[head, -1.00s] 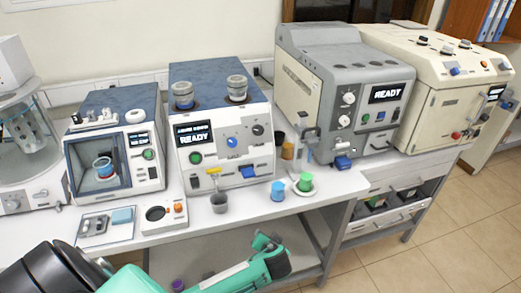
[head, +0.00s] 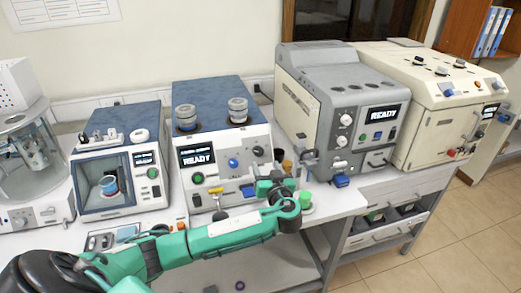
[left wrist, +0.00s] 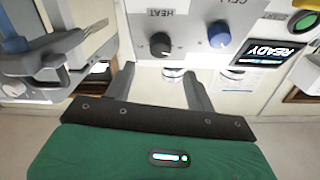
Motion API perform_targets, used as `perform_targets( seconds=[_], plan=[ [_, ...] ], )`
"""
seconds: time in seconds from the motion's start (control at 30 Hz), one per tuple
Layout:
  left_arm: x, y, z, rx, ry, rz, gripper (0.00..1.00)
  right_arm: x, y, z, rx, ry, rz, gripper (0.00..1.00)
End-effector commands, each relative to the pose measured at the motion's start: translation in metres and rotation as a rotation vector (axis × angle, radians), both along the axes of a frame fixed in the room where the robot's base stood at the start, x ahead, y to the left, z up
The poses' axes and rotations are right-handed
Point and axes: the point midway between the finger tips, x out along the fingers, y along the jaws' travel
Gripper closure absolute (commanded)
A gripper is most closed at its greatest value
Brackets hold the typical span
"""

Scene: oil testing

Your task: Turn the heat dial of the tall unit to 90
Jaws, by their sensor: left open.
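The unit with the blue-grey top (head: 205,93) stands mid-bench and shows READY. Its front has a blue dial (head: 233,163) and, to the right, a black dial (head: 257,151). In the left wrist view, which is upside down, the black dial (left wrist: 160,43) has the label HEAT beside it, and the blue dial (left wrist: 219,35) is labelled CELL. My left gripper (head: 268,184) is just in front of the panel's lower right. In the left wrist view the left gripper (left wrist: 160,80) is open and empty, its fingers apart from the HEAT dial. The dial's exact setting is too small to read.
A grey unit (head: 318,60) stands close on the right, a cream unit (head: 440,85) beyond it. A smaller unit (head: 119,130) is at left. Two grey-lidded cups (head: 237,109) stand on the blue-grey top.

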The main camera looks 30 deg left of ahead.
Motion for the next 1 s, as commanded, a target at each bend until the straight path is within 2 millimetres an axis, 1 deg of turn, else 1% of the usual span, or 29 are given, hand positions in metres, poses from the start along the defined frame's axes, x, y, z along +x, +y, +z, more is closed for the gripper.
perform_targets(
  seconds=[0.03,0.1,0.33,0.53,0.83,0.87,1.0],
  plan=[
    [0.008,0.009,0.007,0.006,0.002,0.002,0.45,0.000,0.003,0.011,0.003,0.000,0.000,0.64],
    [0.018,0.021,0.006,0.005,0.001,0.004,0.45,0.000,0.005,0.017,0.006,0.000,0.000,0.64],
    [0.042,0.047,0.003,0.003,0.003,0.000,0.45,0.000,0.007,0.032,0.007,0.001,0.001,0.64],
    [0.051,0.057,0.001,0.000,0.002,-0.001,0.45,0.000,0.004,0.036,0.004,0.001,0.001,0.64],
    [0.052,0.058,-0.001,-0.001,0.002,-0.002,0.45,0.000,-0.002,0.036,-0.002,0.000,0.000,0.64],
    [0.052,0.058,-0.001,-0.001,0.002,-0.002,0.49,0.000,-0.002,0.036,-0.002,0.001,0.000,0.64],
    [0.052,0.058,-0.001,-0.001,0.002,-0.002,0.76,0.000,-0.002,0.036,-0.002,0.001,0.000,0.64]
  ],
)
